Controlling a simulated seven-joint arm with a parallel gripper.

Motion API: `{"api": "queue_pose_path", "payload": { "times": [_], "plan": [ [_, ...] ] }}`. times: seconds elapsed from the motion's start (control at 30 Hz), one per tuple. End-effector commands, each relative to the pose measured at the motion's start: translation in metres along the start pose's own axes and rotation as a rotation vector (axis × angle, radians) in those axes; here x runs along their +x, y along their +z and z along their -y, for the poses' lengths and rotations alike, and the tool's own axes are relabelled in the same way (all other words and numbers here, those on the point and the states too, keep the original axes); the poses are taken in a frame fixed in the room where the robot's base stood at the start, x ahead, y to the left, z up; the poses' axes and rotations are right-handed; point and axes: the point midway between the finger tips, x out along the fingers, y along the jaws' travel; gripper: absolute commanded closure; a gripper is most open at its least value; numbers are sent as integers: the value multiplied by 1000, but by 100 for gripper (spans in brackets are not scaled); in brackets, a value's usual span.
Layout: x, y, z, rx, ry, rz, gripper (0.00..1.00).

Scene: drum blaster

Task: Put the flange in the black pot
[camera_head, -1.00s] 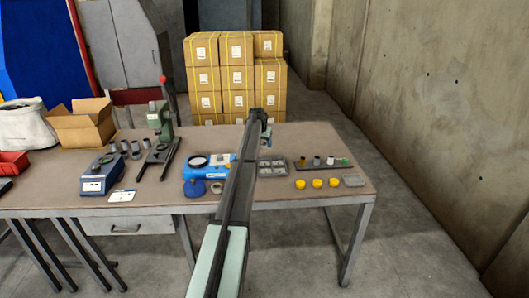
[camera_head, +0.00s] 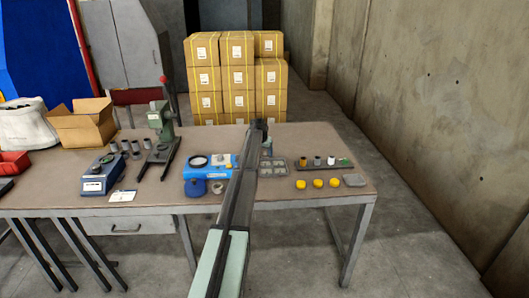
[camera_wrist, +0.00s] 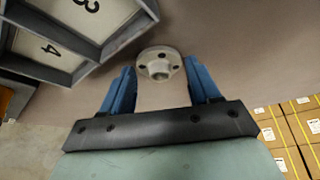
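In the wrist view a pale round flange (camera_wrist: 160,64), with a raised centre and small holes, lies on the table just beyond my fingertips. It sits roughly centred between the two blue fingers of my gripper (camera_wrist: 161,80), which are apart with nothing between them. In the head view my gripper (camera_head: 266,146) is low over the table behind the arm; its fingers are too small to judge there, and I cannot make out the flange.
Several yellow pieces (camera_head: 315,184) lie in front. A blue device (camera_head: 222,172) is left of my arm.

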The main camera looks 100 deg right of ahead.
Motion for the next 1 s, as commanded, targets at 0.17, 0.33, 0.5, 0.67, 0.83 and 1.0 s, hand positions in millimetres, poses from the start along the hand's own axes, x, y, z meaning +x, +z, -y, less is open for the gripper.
{"api": "queue_pose_path", "payload": {
  "times": [0.17, 0.33, 0.5, 0.67, 0.83, 1.0],
  "plan": [
    [0, 0, 0, 0, 0, 0, 21],
    [0, 0, 0, 0, 0, 0, 21],
    [-4, -1, 0, 0, 0, 0, 21],
    [-24, 0, 0, 0, 0, -1, 21],
    [-55, 0, 0, 0, -1, -1, 21],
    [-86, 0, 0, 0, -1, -1, 21]
  ]
}}
